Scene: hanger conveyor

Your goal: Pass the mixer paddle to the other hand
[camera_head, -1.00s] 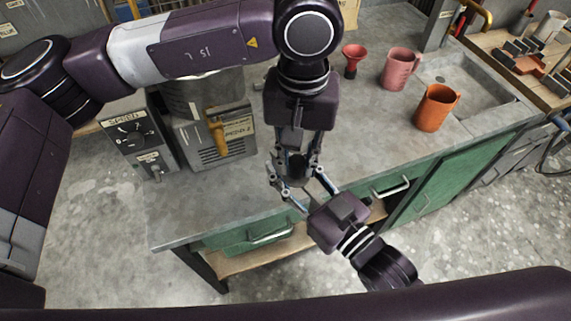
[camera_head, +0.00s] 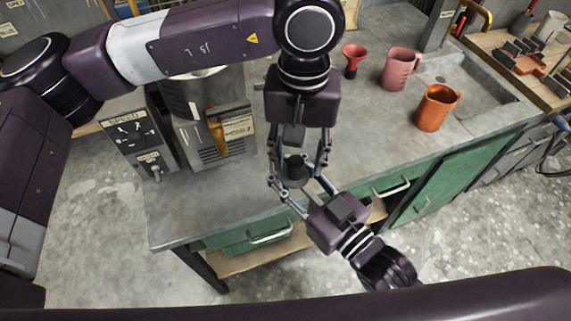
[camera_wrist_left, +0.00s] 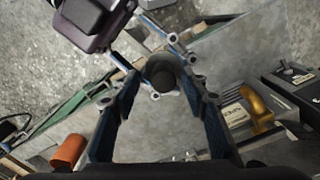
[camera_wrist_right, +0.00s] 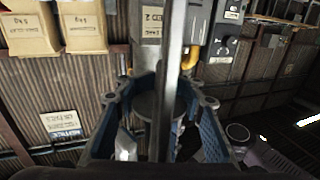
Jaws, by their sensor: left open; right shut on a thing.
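The mixer paddle shows in the head view as a dark round end (camera_head: 296,166) between my two grippers. In the left wrist view its dark end (camera_wrist_left: 159,73) points at the camera. In the right wrist view its long grey shaft (camera_wrist_right: 178,55) runs upright between the fingers. My right gripper (camera_head: 298,183) comes from the lower right and is shut on the paddle. My left gripper (camera_head: 298,174) points down from above, its fingers open on both sides of the paddle's end. The paddle's lower part is hidden in the head view.
The mixer (camera_head: 208,125) with an orange handle and the speed control box (camera_head: 138,140) stand left on the grey bench (camera_head: 190,210). A red funnel (camera_head: 353,60), pink mug (camera_head: 400,68) and orange mug (camera_head: 436,107) stand right. Green drawers (camera_head: 268,238) are below.

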